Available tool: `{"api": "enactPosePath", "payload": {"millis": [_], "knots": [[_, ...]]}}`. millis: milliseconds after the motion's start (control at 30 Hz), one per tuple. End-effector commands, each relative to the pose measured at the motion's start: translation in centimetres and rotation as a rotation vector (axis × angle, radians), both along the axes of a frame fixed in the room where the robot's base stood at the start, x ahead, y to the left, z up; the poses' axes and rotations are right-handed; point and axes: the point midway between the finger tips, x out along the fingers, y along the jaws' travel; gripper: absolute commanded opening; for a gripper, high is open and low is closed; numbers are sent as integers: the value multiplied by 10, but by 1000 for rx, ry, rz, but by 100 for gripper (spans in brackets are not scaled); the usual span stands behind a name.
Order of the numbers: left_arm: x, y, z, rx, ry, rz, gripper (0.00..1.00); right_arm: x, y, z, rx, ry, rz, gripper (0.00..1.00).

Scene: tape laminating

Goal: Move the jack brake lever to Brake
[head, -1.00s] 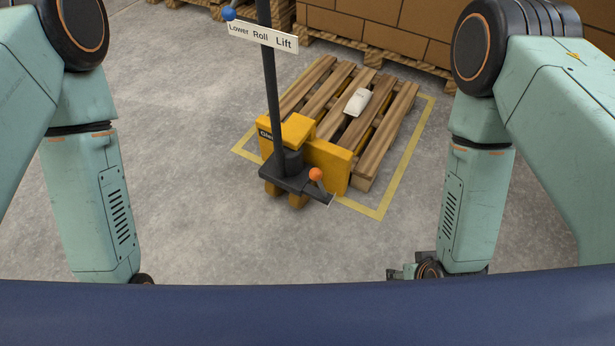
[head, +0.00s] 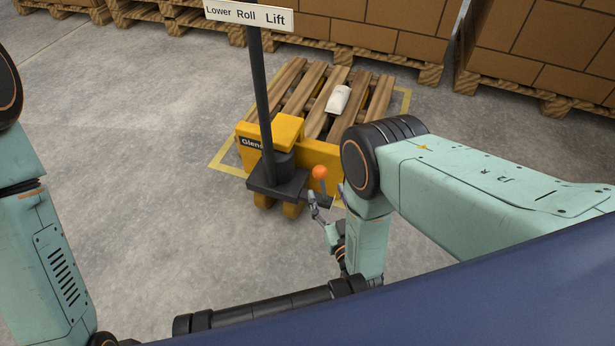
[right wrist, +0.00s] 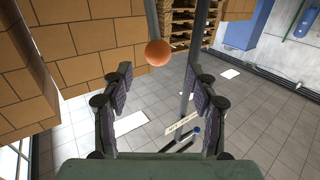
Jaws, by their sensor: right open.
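The pallet jack (head: 284,133) is yellow, with a dark upright column. The brake lever, a short dark stem with an orange ball knob (head: 320,172), stands at the right end of the jack's black base plate (head: 276,187). Its position marking is not readable. My right gripper (head: 317,205) is just below and in front of the knob, apart from it. In the right wrist view, its two fingers (right wrist: 160,80) are spread with nothing between them, and the orange knob (right wrist: 158,53) shows just beyond the fingertips. My left arm shows at the left edge; its gripper is out of view.
A "Lower Roll Lift" sign (head: 249,14) is high on the column. The jack is at a wooden pallet (head: 378,104) carrying a white packet (head: 338,99). Stacked brown boxes (head: 380,23) stand behind. The grey floor (head: 150,110) left of the jack is clear.

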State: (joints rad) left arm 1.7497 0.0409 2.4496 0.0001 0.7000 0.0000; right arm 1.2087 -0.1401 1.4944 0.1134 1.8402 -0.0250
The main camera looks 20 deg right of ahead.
Motion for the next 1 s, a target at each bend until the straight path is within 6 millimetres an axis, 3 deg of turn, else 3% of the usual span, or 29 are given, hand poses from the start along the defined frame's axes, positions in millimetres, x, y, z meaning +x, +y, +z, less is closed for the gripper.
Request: {"api": "enactPosePath", "payload": {"millis": [167,600,1000], "knots": [[0,0,-5,0,0,-1,54,7,-3,0,1,-23,-4,59],[0,0,-29,0,0,-1,54,67,-3,-1,1,-19,-2,59],[0,0,-31,0,0,-1,54,77,0,1,1,-17,-1,59]]}}
